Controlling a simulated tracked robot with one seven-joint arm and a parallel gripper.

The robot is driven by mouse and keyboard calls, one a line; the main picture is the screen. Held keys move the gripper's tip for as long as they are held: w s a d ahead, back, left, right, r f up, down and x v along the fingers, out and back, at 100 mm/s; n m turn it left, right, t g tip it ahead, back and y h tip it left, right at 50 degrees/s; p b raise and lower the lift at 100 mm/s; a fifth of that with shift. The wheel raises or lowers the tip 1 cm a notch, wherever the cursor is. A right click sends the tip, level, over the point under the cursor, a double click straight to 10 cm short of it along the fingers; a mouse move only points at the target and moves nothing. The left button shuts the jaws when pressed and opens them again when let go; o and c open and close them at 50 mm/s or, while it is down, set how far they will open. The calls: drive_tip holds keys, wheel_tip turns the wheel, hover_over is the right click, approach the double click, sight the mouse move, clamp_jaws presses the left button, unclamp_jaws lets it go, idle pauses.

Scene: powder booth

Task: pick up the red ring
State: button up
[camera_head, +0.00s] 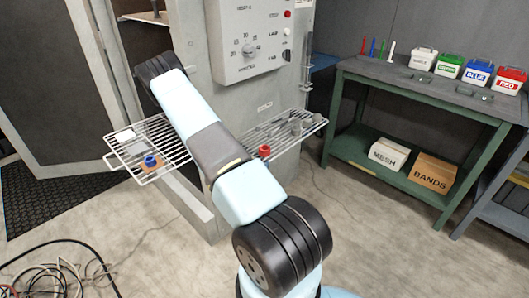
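The red ring (264,151) is a small, short red piece on the right part of the wire rack, just right of my arm. A blue ring-like piece (150,161) sits on the left part of the same rack. The wire rack (140,143) sticks out on both sides of the grey booth column, and my arm crosses in front of its middle. My arm runs from the bottom centre up to the upper left. I cannot see my gripper's fingers; they are out of view or hidden behind the arm.
Grey pieces stand on the rack's right part (296,126). A control panel (247,45) is above it. A green bench (400,79) at right holds coloured boxes, with a cardboard box (432,172) below. Cables (58,280) lie bottom left. Floor between is clear.

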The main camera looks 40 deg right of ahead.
sight(262, 151)
drive_tip(key=x, duration=0.6)
drive_tip(key=shift+w+d, duration=0.2)
drive_tip(key=shift+d, duration=0.05)
drive_tip(key=shift+w+x, duration=0.15)
drive_tip(key=shift+x, duration=1.2)
drive_tip(key=shift+w+x, duration=0.15)
drive_tip(key=shift+x, duration=1.2)
drive_tip(key=shift+a+r, duration=0.15)
drive_tip(key=shift+c, duration=0.5)
drive_tip(key=c, duration=1)
